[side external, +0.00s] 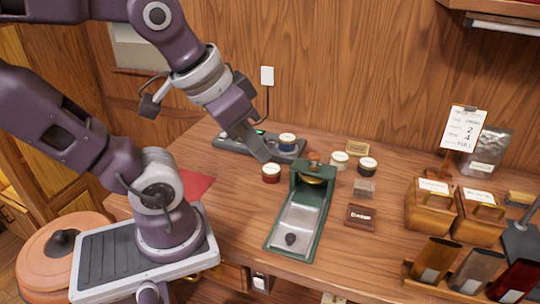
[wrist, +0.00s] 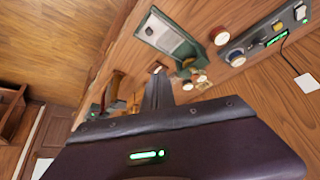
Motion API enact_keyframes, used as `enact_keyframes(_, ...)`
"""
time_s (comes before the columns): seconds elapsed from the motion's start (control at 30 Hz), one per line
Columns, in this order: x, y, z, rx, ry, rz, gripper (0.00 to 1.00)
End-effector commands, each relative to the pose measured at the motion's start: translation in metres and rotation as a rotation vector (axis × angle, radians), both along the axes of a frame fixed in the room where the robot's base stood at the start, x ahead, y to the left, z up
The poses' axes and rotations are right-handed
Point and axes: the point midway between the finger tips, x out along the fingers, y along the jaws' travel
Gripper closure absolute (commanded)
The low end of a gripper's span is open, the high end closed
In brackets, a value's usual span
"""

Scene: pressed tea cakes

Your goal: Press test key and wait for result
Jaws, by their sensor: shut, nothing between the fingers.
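A long grey device (side external: 232,143) lies at the back left of the table, partly hidden behind my gripper. It also shows in the wrist view (wrist: 258,43), with a lit green strip and small raised parts along its top. Which of these is the test key I cannot tell. A jar with a pale lid and blue band (side external: 287,142) stands at the device's right end. My gripper (side external: 261,154) is shut and empty, pointing down over the front edge of the device. Whether it touches anything is unclear. Its fingers also show in the wrist view (wrist: 158,78).
A green press with a metal tray (side external: 298,218) stands right of my gripper. A red-banded jar (side external: 271,173) is close below the fingertips. Two more jars (side external: 340,160) stand beyond the press. Wooden boxes (side external: 430,207) and a card stand (side external: 461,130) are at the right.

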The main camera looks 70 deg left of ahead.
Motion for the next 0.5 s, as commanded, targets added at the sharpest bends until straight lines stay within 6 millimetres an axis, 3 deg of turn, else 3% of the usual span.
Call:
enact_keyframes(0.17,0.058,0.056,0.000,-0.035,-0.055,0.324,1.00)
enact_keyframes(0.3,0.096,0.115,-0.005,-0.063,-0.124,0.581,1.00)
enact_keyframes(0.5,0.127,0.208,-0.024,-0.111,-0.231,0.909,1.00)
